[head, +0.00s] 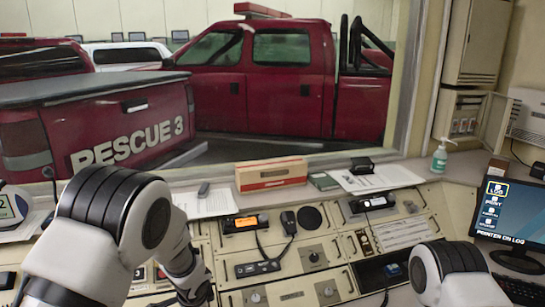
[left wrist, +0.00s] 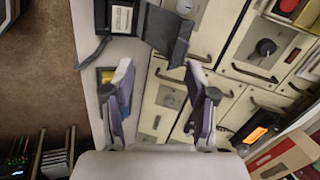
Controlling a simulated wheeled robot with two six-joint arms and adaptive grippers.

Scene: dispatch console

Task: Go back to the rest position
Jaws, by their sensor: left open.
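My left gripper (left wrist: 158,78) is open in the left wrist view, with its two fingers apart and nothing held between them. Beyond the fingers are the console's cream panels (left wrist: 165,112) and a pale edge strip. In the head view my left arm comes in from the left and bends down over the console (head: 315,283), and its fingers are not clearly visible. My right arm shows at the lower right of the head view, and its gripper is out of the picture.
A red-and-white box (head: 271,174), papers (head: 377,179) and a sanitizer bottle (head: 439,158) stand on the ledge. A radio handset (head: 289,222) sits on the console. A monitor (head: 509,211) stands at right. A dark open case (left wrist: 150,22) lies beyond the left fingers.

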